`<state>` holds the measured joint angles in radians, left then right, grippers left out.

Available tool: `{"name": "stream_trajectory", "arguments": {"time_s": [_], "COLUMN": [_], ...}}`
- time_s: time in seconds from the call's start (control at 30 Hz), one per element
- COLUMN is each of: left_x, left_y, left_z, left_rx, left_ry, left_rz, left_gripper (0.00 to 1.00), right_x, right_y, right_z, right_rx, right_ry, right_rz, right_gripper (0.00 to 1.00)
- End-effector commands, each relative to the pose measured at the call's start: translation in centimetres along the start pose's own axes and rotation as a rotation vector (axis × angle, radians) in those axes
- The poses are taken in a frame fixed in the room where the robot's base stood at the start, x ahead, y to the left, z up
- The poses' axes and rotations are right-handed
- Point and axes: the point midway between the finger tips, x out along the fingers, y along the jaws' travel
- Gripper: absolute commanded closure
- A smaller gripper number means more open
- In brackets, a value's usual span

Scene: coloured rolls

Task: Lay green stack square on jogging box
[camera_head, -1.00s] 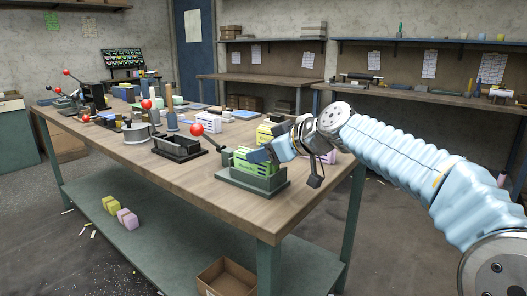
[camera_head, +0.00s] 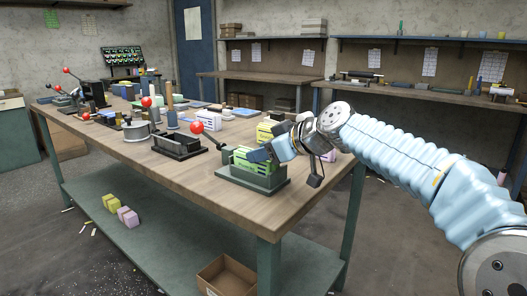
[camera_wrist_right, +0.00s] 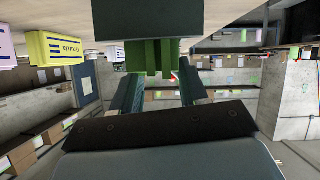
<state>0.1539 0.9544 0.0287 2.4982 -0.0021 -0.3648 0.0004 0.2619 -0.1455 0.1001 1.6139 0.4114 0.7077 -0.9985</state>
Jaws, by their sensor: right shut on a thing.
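The green stack (camera_head: 241,159) sits in the dark green-grey jogging box (camera_head: 254,183) near the table's front right corner. Its upper part shows above the low box wall; its base is hidden. My right gripper (camera_head: 259,155) comes in from the right and is shut on the stack's right part. In the right wrist view, the stack (camera_wrist_right: 152,57) lies between the two fingers (camera_wrist_right: 157,88), partly covered by the dark box (camera_wrist_right: 165,24). Whether the stack touches the box floor or sits fully square cannot be told. My left gripper is out of view.
A red-knobbed lever (camera_head: 197,127) stands just left of the box, by a black tray (camera_head: 180,146). A yellow labelled pack (camera_head: 265,133) stands behind my gripper. The wooden table (camera_head: 215,205) is clear in front. Yellow and pink rolls (camera_head: 125,216) lie on the lower shelf.

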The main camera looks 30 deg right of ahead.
Motion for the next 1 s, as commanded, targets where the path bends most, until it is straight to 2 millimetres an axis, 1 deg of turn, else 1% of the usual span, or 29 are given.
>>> {"name": "stream_trajectory", "arguments": {"time_s": [0.23,0.27,0.4,0.43,0.63,0.8,1.0], "left_x": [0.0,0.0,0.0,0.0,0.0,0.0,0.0], "left_y": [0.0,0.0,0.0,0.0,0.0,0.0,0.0], "left_z": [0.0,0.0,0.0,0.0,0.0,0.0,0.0], "left_rx": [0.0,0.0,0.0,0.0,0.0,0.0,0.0], "left_ry": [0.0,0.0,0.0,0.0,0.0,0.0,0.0], "left_rz": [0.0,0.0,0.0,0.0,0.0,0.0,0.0], "left_gripper": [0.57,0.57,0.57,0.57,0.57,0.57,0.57], "right_x": [-0.02,-0.02,-0.02,-0.01,-0.01,0.02,0.01], "right_y": [0.01,0.01,0.01,0.01,0.01,0.0,0.0], "right_z": [-0.03,-0.03,-0.02,-0.02,-0.01,0.04,0.02], "right_rx": [0.0,0.0,0.0,0.0,0.0,0.0,0.0], "right_ry": [0.001,0.001,0.001,0.0,0.0,-0.001,0.0], "right_rz": [0.001,0.001,0.001,0.0,0.0,0.0,0.0], "right_gripper": [1.0,0.52,0.31,0.27,0.27,0.02,0.02]}}
